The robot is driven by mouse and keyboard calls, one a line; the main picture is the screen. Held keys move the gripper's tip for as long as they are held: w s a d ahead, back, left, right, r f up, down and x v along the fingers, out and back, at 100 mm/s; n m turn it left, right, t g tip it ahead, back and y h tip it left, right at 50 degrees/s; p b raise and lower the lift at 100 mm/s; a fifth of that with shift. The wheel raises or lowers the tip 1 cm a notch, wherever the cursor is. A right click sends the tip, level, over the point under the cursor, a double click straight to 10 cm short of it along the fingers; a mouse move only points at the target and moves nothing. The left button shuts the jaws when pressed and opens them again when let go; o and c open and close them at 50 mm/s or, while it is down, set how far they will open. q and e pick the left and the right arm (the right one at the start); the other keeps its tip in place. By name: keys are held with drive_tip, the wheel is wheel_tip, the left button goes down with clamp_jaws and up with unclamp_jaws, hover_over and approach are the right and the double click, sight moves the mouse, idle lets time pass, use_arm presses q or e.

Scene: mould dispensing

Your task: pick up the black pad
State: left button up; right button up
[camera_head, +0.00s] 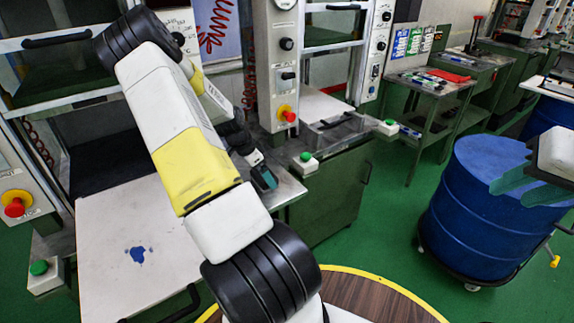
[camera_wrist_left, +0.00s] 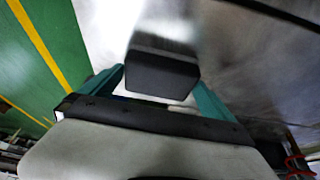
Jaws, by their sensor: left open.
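In the left wrist view a dark block with a grey, shiny upper part, which looks like the black pad (camera_wrist_left: 162,76), stands between the two teal fingers of my left gripper (camera_wrist_left: 160,92). The fingers are apart, one on each side of it; I cannot tell whether either touches it. In the head view my left arm hides most of that spot, and only a little teal of the left gripper (camera_head: 264,178) shows near the metal bench. My right gripper (camera_head: 520,190) is at the right edge, its teal fingers apart and empty, in front of the blue barrel.
A press with a red button (camera_head: 289,116) stands behind the bench, and a green button box (camera_head: 305,163) is at the bench's front corner. A white plate (camera_head: 105,285) with a blue blot lies at left. The blue barrel (camera_head: 470,210) stands at right. Green floor is free between.

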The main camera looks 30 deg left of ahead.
use_arm(q)
drive_tip(key=shift+w+d+f, duration=0.15)
drive_tip(key=shift+w+f, duration=0.05)
drive_tip(key=shift+f, duration=0.35)
drive_tip(key=c, duration=1.1)
drive_tip(key=shift+c, duration=0.2)
drive_tip(key=shift+r, duration=0.1)
drive_tip(key=shift+r, duration=0.55)
wheel_tip(320, 180, up, 2)
drive_tip(key=shift+r, duration=0.25)
drive_tip(key=s+d, duration=0.3)
drive_tip(key=s, duration=0.4)
drive_tip(key=s+d+r, duration=0.1)
drive_tip(key=s+d, duration=0.3)
drive_tip(key=s, duration=0.3)
drive_tip(key=shift+s, duration=0.2)
drive_tip(key=shift+r, duration=0.1)
